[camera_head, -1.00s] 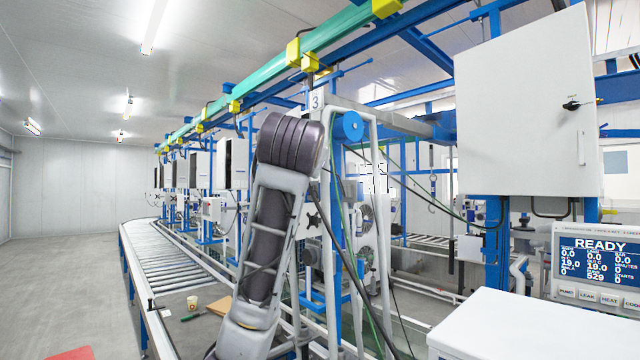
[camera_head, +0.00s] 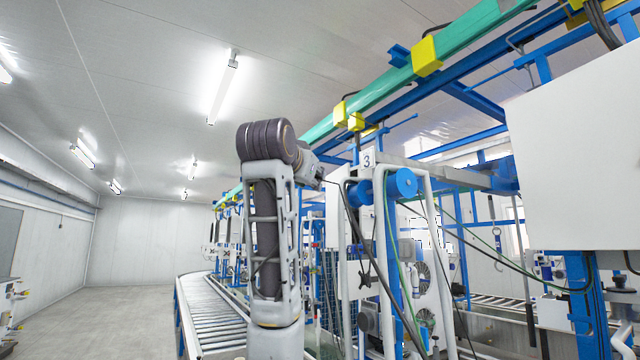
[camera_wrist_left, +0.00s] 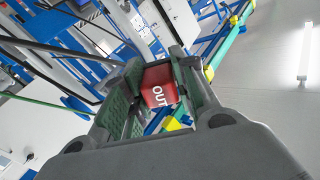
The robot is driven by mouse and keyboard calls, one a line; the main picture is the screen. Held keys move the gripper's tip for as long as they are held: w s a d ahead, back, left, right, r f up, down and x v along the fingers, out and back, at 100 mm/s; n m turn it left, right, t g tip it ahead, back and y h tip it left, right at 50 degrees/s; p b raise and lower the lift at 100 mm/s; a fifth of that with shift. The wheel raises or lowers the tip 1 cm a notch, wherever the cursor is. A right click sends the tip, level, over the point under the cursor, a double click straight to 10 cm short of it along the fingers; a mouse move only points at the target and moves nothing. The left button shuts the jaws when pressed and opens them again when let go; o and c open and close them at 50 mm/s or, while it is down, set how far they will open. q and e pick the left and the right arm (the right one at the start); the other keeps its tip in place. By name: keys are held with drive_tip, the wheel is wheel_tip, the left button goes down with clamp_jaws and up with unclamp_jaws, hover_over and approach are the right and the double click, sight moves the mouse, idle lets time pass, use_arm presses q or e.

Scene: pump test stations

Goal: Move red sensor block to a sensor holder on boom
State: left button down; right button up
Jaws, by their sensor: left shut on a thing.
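The red sensor block (camera_wrist_left: 159,86), marked "OUT" in white, is held between the two fingers of my left gripper (camera_wrist_left: 152,95) in the left wrist view. The gripper is shut on it. In the head view my left arm rises in front of the station numbered 3, and its gripper and the block are hidden or too small to make out. The green boom (camera_head: 380,85) runs overhead, with yellow holders (camera_head: 426,56) along it. It also shows beyond the gripper in the left wrist view (camera_wrist_left: 228,45). My right gripper is not in view.
A white cabinet (camera_head: 575,160) stands close on the right. Blue frame posts, hoses and a blue reel (camera_head: 403,183) are near the arm. A roller conveyor (camera_head: 210,310) runs along the left, with open floor (camera_head: 120,310) beyond it.

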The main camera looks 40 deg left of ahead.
use_arm(q)
drive_tip(key=shift+w+a+f+h, duration=0.15)
drive_tip(key=shift+w+a+h, duration=0.15)
drive_tip(key=shift+w+a, duration=0.1)
drive_tip(key=w+d+f+m+h, duration=0.2)
drive_tip(key=w+d+f+h, duration=0.2)
drive_tip(key=f, duration=0.4)
drive_tip(key=w+d+f+m+h, duration=0.3)
drive_tip(key=w+d+f+h, duration=0.2)
drive_tip(key=d+f+h, duration=0.2)
drive_tip(key=shift+f+t+h, duration=0.3)
drive_tip(key=shift+f+h, duration=0.55)
drive_tip(key=shift+h, duration=0.05)
drive_tip(key=shift+w+d, duration=0.1)
drive_tip(key=shift+w, duration=0.15)
drive_tip(key=shift+p+x, duration=0.75)
drive_tip(key=shift+x, duration=2)
